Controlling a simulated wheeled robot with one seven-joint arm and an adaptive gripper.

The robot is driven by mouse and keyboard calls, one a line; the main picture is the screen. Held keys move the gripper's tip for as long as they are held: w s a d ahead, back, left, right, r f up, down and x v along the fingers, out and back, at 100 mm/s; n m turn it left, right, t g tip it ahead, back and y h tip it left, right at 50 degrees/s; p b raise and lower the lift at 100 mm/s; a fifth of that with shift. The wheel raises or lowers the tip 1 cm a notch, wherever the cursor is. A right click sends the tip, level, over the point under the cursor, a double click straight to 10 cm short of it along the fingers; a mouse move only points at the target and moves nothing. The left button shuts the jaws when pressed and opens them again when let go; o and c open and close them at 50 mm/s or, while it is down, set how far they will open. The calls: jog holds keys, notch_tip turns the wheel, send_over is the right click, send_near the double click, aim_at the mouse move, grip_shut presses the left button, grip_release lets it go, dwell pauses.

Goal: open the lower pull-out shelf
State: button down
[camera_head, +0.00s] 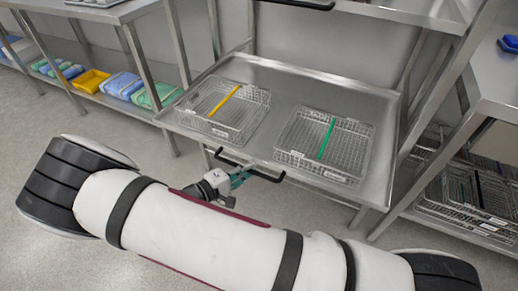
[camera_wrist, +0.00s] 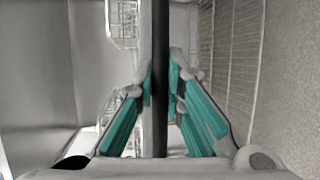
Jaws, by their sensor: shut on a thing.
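The lower pull-out shelf (camera_head: 277,75) is a steel tray that stands out from the frame in the head view. Its black bar handle (camera_head: 268,178) is on the front edge. My gripper (camera_head: 240,175) is at the left part of this handle. In the wrist view, the teal fingers of my gripper (camera_wrist: 161,85) close on both sides of the black handle bar (camera_wrist: 160,125). Two wire baskets stand on the shelf: the left basket (camera_head: 245,127) has a yellow strip and the right basket (camera_head: 351,171) a green strip. My arm hides the floor in front.
An upper shelf (camera_head: 400,10) with its own black handle is above. A steel table (camera_head: 130,12) with blue, green and yellow packs below stands at the left. A rack (camera_head: 480,195) with wire baskets is at the right. Grey floor (camera_head: 60,110) is free at the left.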

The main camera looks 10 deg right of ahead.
jog(key=s+a, duration=0.7)
jog(key=s, duration=0.3)
jog(key=shift+s+a+p, duration=0.15)
jog(key=shift+a+p, duration=0.05)
jog(key=shift+p, duration=0.15)
jog(key=c, duration=1.7)
grip_release()
jog(key=shift+o, duration=0.2)
jog(key=v, duration=1.2)
